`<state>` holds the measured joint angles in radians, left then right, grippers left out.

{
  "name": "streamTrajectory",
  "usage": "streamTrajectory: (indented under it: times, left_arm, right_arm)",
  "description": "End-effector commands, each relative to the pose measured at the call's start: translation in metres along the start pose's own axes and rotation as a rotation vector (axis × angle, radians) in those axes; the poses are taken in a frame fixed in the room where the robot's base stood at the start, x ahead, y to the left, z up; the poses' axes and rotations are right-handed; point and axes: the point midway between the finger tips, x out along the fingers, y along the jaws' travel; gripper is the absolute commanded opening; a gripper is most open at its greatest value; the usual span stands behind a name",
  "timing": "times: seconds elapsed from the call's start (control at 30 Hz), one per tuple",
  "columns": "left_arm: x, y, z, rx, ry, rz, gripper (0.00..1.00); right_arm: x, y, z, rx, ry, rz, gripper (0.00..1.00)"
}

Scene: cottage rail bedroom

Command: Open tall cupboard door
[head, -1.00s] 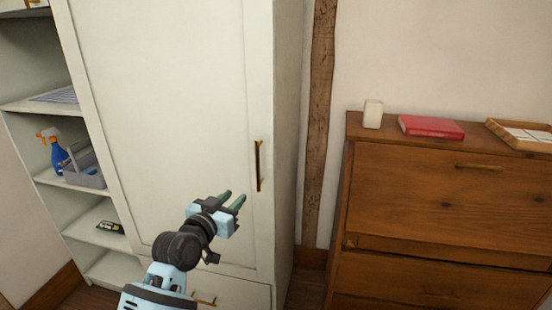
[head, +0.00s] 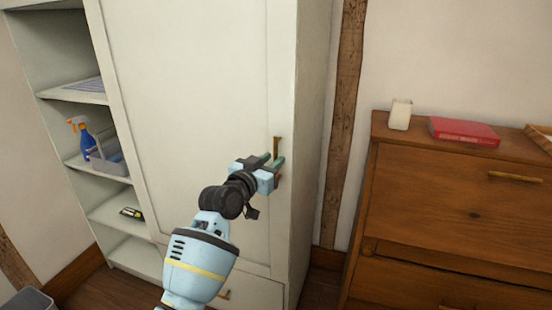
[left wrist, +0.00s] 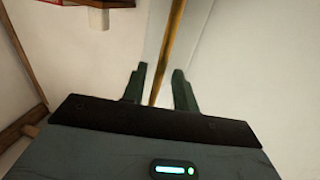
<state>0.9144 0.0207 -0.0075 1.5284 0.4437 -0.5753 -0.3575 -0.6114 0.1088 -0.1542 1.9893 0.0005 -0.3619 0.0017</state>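The tall cupboard door (head: 190,110) is a pale panel and looks closed. Its brass bar handle (head: 277,146) is upright near the door's right edge. My left gripper (head: 273,161) is at the handle, covering its lower part in the head view. In the left wrist view the handle (left wrist: 170,50) runs between the two open green fingers of the left gripper (left wrist: 160,88). I see gaps beside the handle, so the fingers are not closed on it. My right gripper is not in view.
Open shelves (head: 110,204) at the left hold a blue spray bottle (head: 84,139) and a grey caddy (head: 108,158). A wooden dresser (head: 450,205) stands right of the cupboard, with a red book (head: 464,132) and a white cup (head: 400,114) on top. A drawer with a brass handle (head: 224,295) is below the door.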

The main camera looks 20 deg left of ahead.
Motion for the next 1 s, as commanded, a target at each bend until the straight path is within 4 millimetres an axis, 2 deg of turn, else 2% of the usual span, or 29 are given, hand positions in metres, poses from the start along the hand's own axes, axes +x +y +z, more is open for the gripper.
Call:
streamTrajectory:
  times: [0.23,0.6,0.63,0.83,1.0]
  left_arm:
    - [0.021,0.000,0.000,-0.001,0.000,0.000,0.29]
    - [0.025,0.000,0.000,-0.001,0.000,0.000,0.29]
    - [0.025,0.000,0.000,-0.001,0.000,0.000,0.28]
    - [0.025,0.000,0.000,-0.001,0.000,0.000,0.01]
    - [0.025,0.000,0.000,-0.001,0.000,0.000,0.00]
  right_arm:
    - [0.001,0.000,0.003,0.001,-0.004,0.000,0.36]
    - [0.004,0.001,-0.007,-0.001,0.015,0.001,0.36]
    - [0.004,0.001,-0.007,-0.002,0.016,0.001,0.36]
    - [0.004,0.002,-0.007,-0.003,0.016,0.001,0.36]
    - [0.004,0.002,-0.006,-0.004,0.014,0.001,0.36]
